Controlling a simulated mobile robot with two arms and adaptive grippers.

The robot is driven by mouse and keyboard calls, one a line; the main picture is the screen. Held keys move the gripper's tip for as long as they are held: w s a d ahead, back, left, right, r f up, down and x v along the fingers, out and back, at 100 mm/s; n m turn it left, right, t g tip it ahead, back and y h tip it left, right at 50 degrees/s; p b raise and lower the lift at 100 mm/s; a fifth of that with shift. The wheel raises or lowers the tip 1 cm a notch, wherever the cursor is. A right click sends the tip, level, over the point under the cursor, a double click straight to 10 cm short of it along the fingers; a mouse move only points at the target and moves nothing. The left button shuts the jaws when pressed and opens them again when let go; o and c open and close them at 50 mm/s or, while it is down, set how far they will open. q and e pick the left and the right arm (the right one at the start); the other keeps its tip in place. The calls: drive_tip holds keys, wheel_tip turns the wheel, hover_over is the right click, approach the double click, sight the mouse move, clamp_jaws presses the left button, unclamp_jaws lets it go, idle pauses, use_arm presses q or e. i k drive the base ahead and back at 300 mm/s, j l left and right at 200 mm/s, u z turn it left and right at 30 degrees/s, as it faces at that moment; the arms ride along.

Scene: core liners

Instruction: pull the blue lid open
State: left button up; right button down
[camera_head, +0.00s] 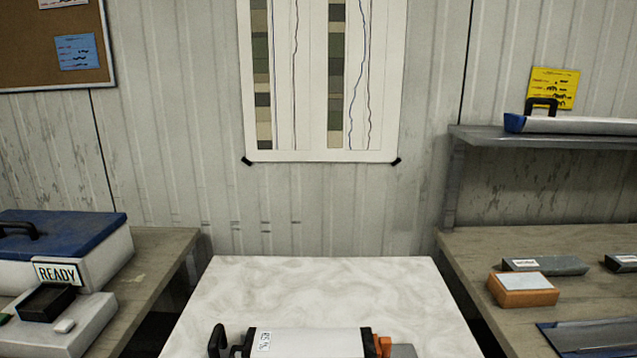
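The blue lid (55,233) lies flat on top of a white box (95,262) on the left bench, and it looks closed. A black handle (20,229) stands on the lid towards its left side. The left part of the box and lid is cut off by the picture edge. Neither of my grippers is in view.
In front of the box are a READY sign (58,273) and a grey unit with a black block (46,302). The right bench holds an orange block (523,291).

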sight(25, 235)
drive_tip(key=u, duration=1.45)
drive_tip(key=i+j+z, duration=0.2)
drive_tip(key=i+j, duration=0.15)
drive_tip(key=i+j+z, duration=0.2)
drive_tip(key=i+j, duration=0.15)
drive_tip(key=j, duration=0.2)
